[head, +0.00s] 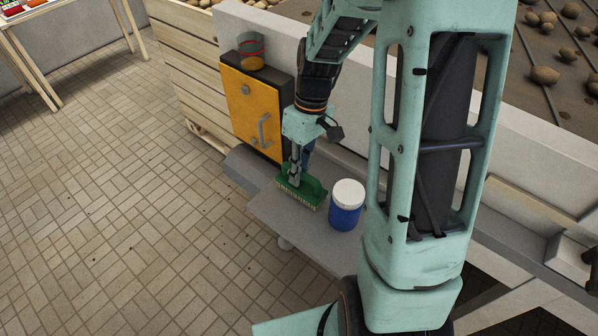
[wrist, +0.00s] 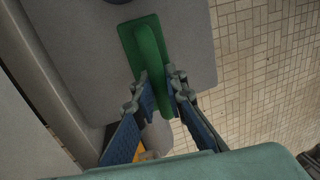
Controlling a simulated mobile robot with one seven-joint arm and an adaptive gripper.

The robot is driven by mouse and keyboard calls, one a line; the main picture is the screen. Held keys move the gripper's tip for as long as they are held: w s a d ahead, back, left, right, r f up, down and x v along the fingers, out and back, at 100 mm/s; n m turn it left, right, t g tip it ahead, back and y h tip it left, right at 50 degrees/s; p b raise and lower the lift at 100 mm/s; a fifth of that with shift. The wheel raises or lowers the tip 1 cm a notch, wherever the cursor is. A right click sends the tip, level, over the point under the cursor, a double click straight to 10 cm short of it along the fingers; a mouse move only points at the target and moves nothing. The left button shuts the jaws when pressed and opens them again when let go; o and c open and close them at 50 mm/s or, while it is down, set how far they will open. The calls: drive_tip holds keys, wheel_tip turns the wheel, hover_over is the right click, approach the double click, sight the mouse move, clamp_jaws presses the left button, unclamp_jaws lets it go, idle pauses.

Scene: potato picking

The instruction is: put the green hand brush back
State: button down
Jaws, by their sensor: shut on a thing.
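The green hand brush (head: 312,191) is at the grey ledge (head: 274,214), bristles down, beside a blue jar with a white lid. I cannot tell whether its bristles touch the ledge. My gripper (head: 296,172) comes down on it from above. In the wrist view the brush (wrist: 138,38) has its wide head toward the top, and its handle runs down between my fingers. My gripper (wrist: 164,88) is shut on the handle there. The handle's lower end is partly hidden by the fingers.
The blue jar (head: 345,212) stands close to the right of the brush. Tiled floor (head: 130,200) lies open at the left.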

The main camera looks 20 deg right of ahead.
drive_tip(key=shift+f, duration=0.15)
drive_tip(key=shift+f, duration=0.1)
drive_tip(key=shift+f, duration=0.15)
drive_tip(key=c, duration=2)
unclamp_jaws()
drive_tip(key=shift+o, duration=0.2)
drive_tip(key=v, duration=1.2)
drive_tip(key=shift+r, duration=0.25)
drive_tip(key=shift+s, duration=0.1)
